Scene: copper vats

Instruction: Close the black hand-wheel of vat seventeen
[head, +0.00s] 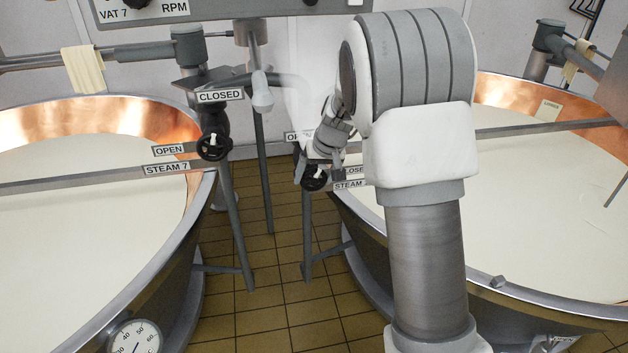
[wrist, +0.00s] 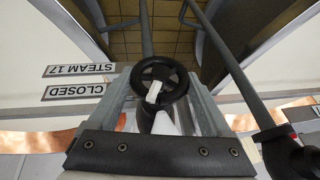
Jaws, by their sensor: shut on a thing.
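The black hand-wheel (head: 314,179) of vat seventeen sits at the left rim of the right-hand vat in the head view. In the wrist view the black hand-wheel (wrist: 179,71) is close up, between the two grey fingers of my gripper (wrist: 160,84), which is shut on it. A white pointer (wrist: 153,92) shows at the wheel's middle. The STEAM 17 label (wrist: 79,69) and CLOSED label (wrist: 73,91) are left of the wheel in the wrist view. In the head view my gripper (head: 318,160) partly hides the labels around this wheel.
Vat seven's black hand-wheel (head: 213,146) is to the left, with its own OPEN label (head: 169,150) and CLOSED label (head: 220,95). Copper vats of white liquid stand on both sides. Grey posts stand in the tiled gap (head: 275,250) between them.

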